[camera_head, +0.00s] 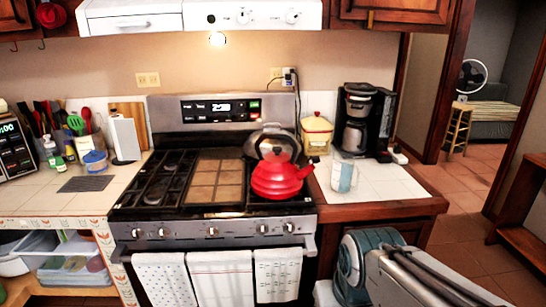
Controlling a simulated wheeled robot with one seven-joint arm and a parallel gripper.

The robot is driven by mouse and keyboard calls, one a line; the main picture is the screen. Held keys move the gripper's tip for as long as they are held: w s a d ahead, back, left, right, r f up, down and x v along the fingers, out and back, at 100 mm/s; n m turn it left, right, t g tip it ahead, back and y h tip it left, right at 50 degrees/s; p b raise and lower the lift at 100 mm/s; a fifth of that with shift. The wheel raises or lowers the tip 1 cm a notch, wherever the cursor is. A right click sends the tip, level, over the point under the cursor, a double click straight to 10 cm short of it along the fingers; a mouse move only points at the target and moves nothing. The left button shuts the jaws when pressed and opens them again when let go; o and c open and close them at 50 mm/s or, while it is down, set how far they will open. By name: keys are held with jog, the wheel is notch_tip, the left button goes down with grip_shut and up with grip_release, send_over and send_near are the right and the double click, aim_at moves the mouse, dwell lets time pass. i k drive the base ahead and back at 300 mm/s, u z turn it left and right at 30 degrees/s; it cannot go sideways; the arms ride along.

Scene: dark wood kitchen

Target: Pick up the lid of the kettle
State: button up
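A red kettle (277,180) stands upright on the right front part of the stove, with its spout toward the right. Its lid (276,153) appears to be on top, below the arched handle; the lid's edge is too small to make out clearly. My arm's grey and teal links show at the bottom right, in front of the counter and to the right of the kettle. My gripper's fingers cannot be seen.
Close behind the kettle is a silvery rounded vessel (262,139). A yellow canister (316,134), a black coffee maker (361,118) and a clear cup (343,173) stand on the right counter (398,186). Towels (222,276) hang from the oven front. The range hood (200,16) is above.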

aim_at(276, 156)
jog(key=u, duration=0.25)
jog(key=i, duration=1.45)
jog(key=z, duration=0.25)
